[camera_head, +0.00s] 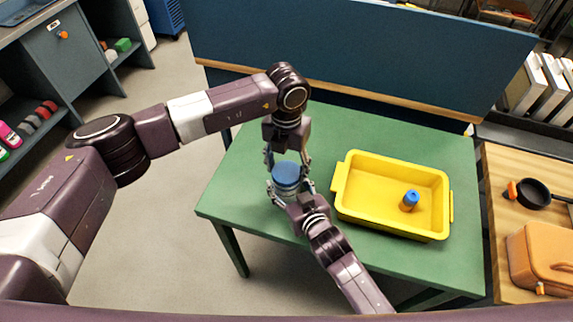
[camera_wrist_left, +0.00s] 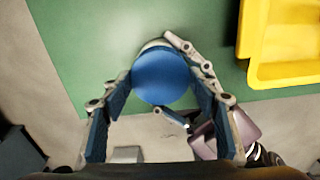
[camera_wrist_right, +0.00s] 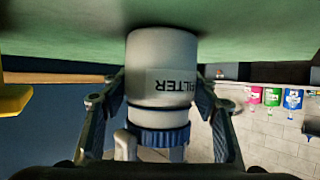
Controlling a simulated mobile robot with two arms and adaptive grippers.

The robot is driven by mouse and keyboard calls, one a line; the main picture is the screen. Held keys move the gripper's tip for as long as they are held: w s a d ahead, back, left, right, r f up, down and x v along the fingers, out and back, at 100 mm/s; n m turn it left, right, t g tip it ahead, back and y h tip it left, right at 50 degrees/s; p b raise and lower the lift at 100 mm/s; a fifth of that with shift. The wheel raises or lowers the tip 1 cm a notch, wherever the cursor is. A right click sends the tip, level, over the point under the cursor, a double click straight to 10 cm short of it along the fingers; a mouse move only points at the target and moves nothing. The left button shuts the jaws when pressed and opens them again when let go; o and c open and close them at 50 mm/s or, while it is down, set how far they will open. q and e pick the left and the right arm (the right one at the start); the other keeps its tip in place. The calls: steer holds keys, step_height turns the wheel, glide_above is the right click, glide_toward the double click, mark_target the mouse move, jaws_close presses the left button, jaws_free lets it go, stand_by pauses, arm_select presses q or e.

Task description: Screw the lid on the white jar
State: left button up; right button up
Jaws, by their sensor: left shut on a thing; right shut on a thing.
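The white jar (camera_head: 284,190) stands on the green table, mostly hidden in the head view. In the right wrist view the jar (camera_wrist_right: 160,60) appears upside down with a "FILTER" label. The blue ridged lid (camera_head: 286,174) sits on the jar's mouth; it also shows from above in the left wrist view (camera_wrist_left: 160,78). I cannot tell how tightly it is seated. My left gripper (camera_head: 287,165) reaches down from above, shut on the lid. My right gripper (camera_wrist_right: 162,88) comes from the front, its fingers on both sides of the jar, shut on it.
A yellow bin (camera_head: 345,203) stands on the green table (camera_head: 255,140) right of the jar, with a small blue-topped item (camera_head: 410,199) inside. A blue panel (camera_head: 360,50) stands behind. A wooden table (camera_head: 500,185) on the right holds a pan (camera_head: 534,193) and an orange case (camera_head: 545,255).

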arm_select(q)
steer(key=shift+f, duration=0.6)
stand_by(0.4)
